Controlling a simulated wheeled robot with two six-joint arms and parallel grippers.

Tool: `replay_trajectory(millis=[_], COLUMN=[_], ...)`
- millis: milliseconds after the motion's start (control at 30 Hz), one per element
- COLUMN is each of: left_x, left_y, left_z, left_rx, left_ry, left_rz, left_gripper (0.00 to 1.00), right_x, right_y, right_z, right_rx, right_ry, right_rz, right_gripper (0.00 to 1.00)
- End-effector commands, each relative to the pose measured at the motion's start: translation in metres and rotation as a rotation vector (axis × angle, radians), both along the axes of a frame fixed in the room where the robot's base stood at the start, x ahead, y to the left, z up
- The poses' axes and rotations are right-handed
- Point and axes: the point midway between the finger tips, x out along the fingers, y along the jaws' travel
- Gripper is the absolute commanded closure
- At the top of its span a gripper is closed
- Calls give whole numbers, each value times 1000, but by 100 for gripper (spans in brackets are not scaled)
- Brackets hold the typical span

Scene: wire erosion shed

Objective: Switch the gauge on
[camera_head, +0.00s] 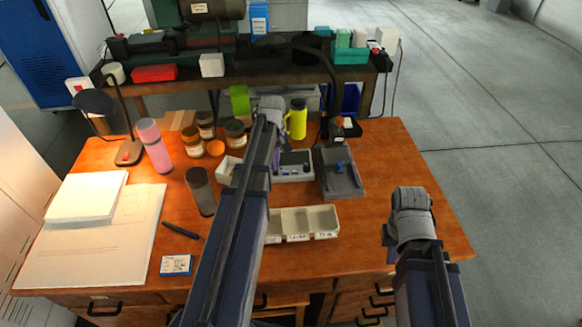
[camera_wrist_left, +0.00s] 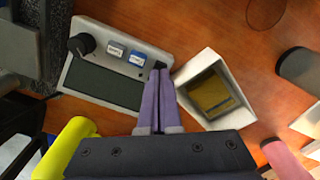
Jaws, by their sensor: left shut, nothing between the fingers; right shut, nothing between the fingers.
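The gauge is a pale box with a dark screen, a black knob and white and blue buttons. It lies on the desk in the head view (camera_head: 295,178), partly hidden by my left arm, and fills the upper left of the left wrist view (camera_wrist_left: 104,84). A small black part (camera_wrist_left: 159,65) sits at its edge beside the blue button. My left gripper (camera_head: 274,140) is shut and empty. Its fingertips (camera_wrist_left: 158,76) are at that black part; I cannot tell whether they touch. My right gripper (camera_head: 412,203) is shut and empty over the desk's right side.
A white open box (camera_wrist_left: 212,90) stands close beside the gauge. A grey tray (camera_head: 340,172) is on its other side, and a yellow bottle (camera_head: 297,118) stands behind. A pale compartment tray (camera_head: 303,222) lies in front. Jars, a pink bottle (camera_head: 153,145) and papers occupy the left.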

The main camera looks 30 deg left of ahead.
Motion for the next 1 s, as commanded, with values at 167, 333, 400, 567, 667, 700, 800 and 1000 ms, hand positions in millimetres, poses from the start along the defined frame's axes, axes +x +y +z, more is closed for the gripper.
replay_trajectory(millis=[167, 333, 400, 567, 667, 700, 800, 1000], left_x=[0, 0, 0, 0, 0, 0, 0, 0], left_y=[0, 0, 0, 0, 0, 0, 0, 0], left_z=[0, 0, 0, -2, -3, -4, -5, -8], left_rx=[0, 0, 0, 0, 0, 0, 0, 0], left_ry=[0, 0, 0, 0, 0, 0, 0, 0], left_rz=[0, 0, 0, 0, 0, 0, 0, 0], left_gripper=[100, 100, 100, 100, 100, 100, 100, 100], right_x=[0, 0, 0, 0, 0, 0, 0, 0], right_y=[0, 0, 0, 0, 0, 0, 0, 0], right_z=[0, 0, 0, -2, -3, -4, -5, -8], right_rx=[0, 0, 0, 0, 0, 0, 0, 0], right_ry=[0, 0, 0, 0, 0, 0, 0, 0], right_rz=[0, 0, 0, 0, 0, 0, 0, 0], right_gripper=[100, 100, 100, 100, 100, 100, 100, 100])
